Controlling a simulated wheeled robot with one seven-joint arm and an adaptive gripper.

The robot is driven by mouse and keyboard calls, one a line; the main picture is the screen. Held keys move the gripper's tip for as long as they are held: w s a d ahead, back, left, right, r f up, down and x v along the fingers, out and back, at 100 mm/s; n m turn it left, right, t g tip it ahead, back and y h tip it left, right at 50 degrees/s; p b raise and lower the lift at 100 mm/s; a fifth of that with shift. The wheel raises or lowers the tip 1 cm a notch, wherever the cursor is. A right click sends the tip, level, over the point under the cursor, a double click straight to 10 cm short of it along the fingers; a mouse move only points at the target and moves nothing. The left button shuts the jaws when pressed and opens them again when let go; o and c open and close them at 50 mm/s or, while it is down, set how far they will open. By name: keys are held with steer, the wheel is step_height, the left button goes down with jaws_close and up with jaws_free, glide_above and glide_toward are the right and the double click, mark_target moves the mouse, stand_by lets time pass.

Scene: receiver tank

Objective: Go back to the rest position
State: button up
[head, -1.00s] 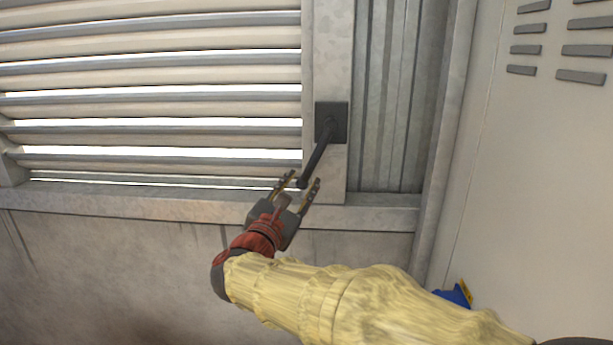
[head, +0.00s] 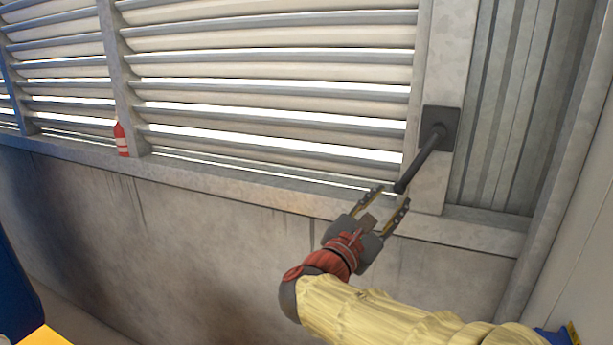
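My gripper (head: 390,199) is open, with its two fingers spread and pointing up and to the right. Nothing shows between the fingers. Just beyond the fingertips is the lower end of a dark lever handle (head: 419,163), which slants down and left from a square dark plate (head: 440,127) on the pale window post. I cannot tell whether a fingertip touches the lever. My arm, in a yellow sleeve, comes in from the lower right.
A louvred window (head: 270,80) fills the upper wall. A red bottle-like object (head: 121,140) stands on the ledge (head: 220,184) at left. A blue and yellow object (head: 22,300) is at the lower left edge. A pale panel (head: 580,255) is at right.

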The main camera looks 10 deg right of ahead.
steer(key=s+f+m+g+y+b, duration=0.1)
steer(key=s+f+m+g+y, duration=0.35)
steer(key=f, duration=0.65)
steer(key=s+f+m+g+y+b, duration=0.1)
steer(key=s+f+m+g+y, duration=0.15)
steer(key=s+f+m, duration=0.65)
steer(key=s+a+f+m+y+b, duration=0.7)
steer(key=s+a+f+y, duration=0.1)
steer(key=f, duration=0.4)
steer(key=shift+s+a+m+b, duration=0.35)
steer(key=shift+s+a, duration=0.25)
steer(key=shift+s, duration=0.8)
